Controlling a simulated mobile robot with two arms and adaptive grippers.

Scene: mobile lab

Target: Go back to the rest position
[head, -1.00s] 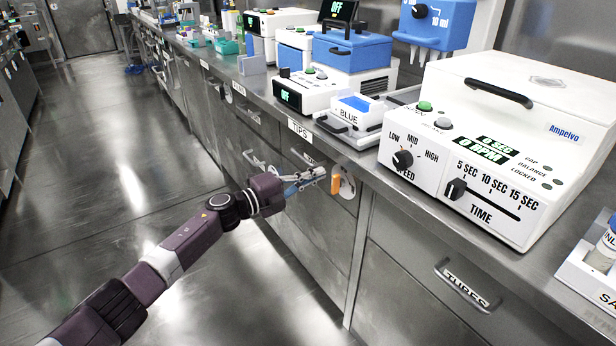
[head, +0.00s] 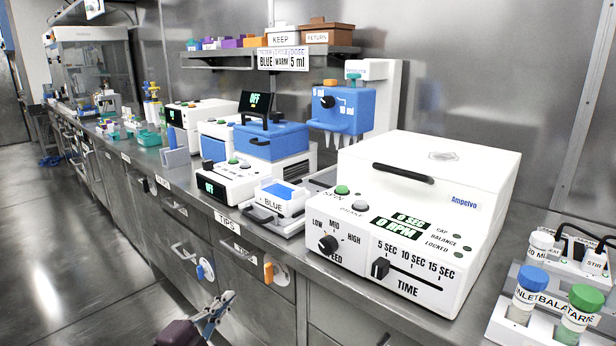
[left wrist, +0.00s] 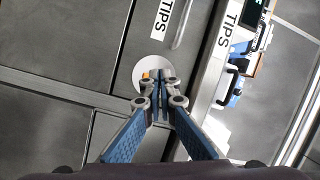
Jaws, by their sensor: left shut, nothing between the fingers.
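My left gripper (head: 222,304) shows at the bottom of the head view, in front of the drawer fronts below the bench. Its fingers are shut and empty. In the left wrist view the gripper (left wrist: 159,82) has its fingertips together, in front of a round white disc (left wrist: 149,68) with an orange part on the TIPS drawer front. From this view I cannot tell whether the fingertips touch it. In the head view the orange knob (head: 268,272) sits on the cabinet front, clear of the gripper. My right gripper is in neither view.
The bench holds a white Ampelvo centrifuge (head: 430,200), a blue pipetting unit (head: 341,108), a BLUE tray (head: 283,196) and a rack of capped tubes (head: 545,308) at the right. Drawer handles (head: 183,253) stick out below the bench edge. The floor (head: 60,260) at left is clear.

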